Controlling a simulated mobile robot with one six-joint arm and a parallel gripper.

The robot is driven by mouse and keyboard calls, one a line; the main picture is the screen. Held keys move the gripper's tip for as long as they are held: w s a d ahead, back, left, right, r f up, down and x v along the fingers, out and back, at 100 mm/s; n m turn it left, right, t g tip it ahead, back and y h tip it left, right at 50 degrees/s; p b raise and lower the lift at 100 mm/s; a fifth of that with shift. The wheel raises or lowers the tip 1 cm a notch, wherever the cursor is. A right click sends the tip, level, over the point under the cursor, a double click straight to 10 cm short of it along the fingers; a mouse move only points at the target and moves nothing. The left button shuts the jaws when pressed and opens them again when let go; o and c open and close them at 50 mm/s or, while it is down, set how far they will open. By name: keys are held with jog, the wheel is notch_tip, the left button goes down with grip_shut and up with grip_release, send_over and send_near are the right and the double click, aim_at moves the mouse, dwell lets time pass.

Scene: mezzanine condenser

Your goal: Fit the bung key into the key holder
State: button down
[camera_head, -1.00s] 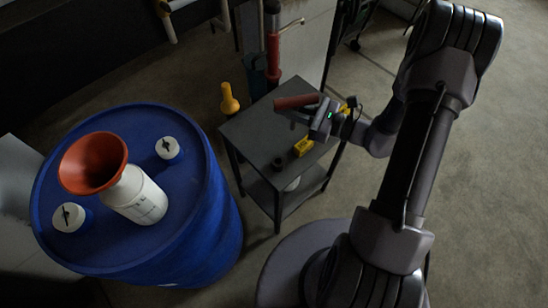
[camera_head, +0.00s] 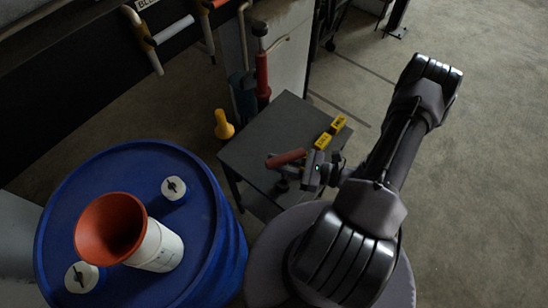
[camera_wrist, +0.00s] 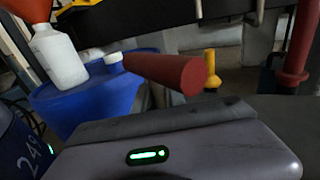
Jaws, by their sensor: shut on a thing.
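My gripper (camera_head: 303,160) is shut on a red cylindrical handle, which I take to be the bung key (camera_head: 286,158). It is held roughly level above the near part of the small dark table, its free end pointing left in the head view. In the wrist view the red handle (camera_wrist: 165,70) juts out beyond the gripper body. A small dark round piece (camera_head: 282,185), possibly the key holder, stands on the table just below the gripper and is partly hidden. Whether the key touches it I cannot tell.
The table top (camera_head: 268,130) is clear at the back left. Two yellow blocks (camera_head: 338,123) lie at its right. A blue drum (camera_head: 60,215) with a white bottle (camera_head: 160,247) and red funnel (camera_head: 108,228) stands left. A yellow object (camera_head: 223,125) and red pipe (camera_head: 262,75) are behind.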

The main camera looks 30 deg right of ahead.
jog(key=shift+f+b, duration=3.45)
jog(key=shift+f, duration=0.7)
jog(key=c, duration=1.3)
grip_release()
jog(key=p+v, duration=0.3)
jog(key=v, duration=1.4)
jog(key=shift+d, duration=0.2)
jog(key=shift+s, duration=0.1)
